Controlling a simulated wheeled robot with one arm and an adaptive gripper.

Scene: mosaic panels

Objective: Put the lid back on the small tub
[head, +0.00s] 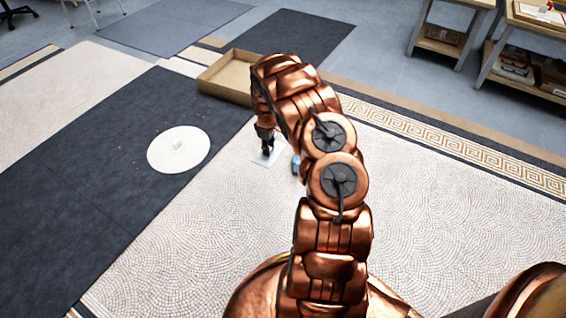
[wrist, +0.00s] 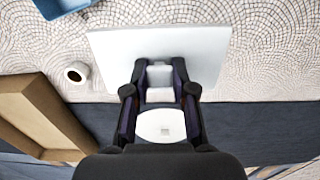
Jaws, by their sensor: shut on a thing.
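A flat white square lid (wrist: 205,55) with a knob is held in my gripper (wrist: 160,72), whose two fingers close on the knob. In the head view my gripper (head: 266,149) and the lid (head: 264,159) are over the mosaic floor, left of my arm. A blue tub (wrist: 62,9) is cut off at the top left of the wrist view, apart from the lid. In the head view only a sliver of the blue tub (head: 296,166) shows beside my arm, which hides the rest.
A round white disc with a small knob (head: 190,158) lies on the dark strip at left. A shallow cardboard tray (head: 226,89) stands behind my gripper. A small white round thing with a dark centre (wrist: 77,73) is between tray and tub. Mosaic floor in front is clear.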

